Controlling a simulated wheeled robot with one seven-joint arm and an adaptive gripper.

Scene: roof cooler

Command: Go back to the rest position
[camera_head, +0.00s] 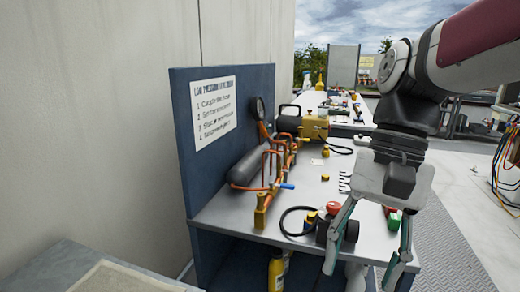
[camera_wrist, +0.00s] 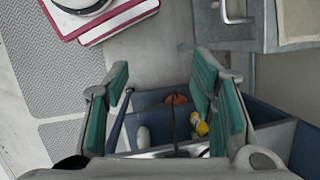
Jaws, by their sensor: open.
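My gripper (camera_head: 363,262) hangs at the front right of the workbench (camera_head: 225,215), fingers pointing down and spread apart. Nothing is between the fingers. In the wrist view my gripper (camera_wrist: 163,100) shows two green-padded fingers, open and empty. Behind the fingers in that view is a blue compartment (camera_wrist: 265,112) with several items in it, including a yellow bottle (camera_wrist: 199,124) and a white object (camera_wrist: 143,136). Whether the fingertips touch anything cannot be told.
Copper pipework (camera_head: 275,170) with a dark cylinder (camera_head: 250,166) stands on the bench before a blue back panel (camera_head: 185,120). A red-topped item (camera_head: 333,208) sits near my fingers. A grey wall is left. Walkway is right.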

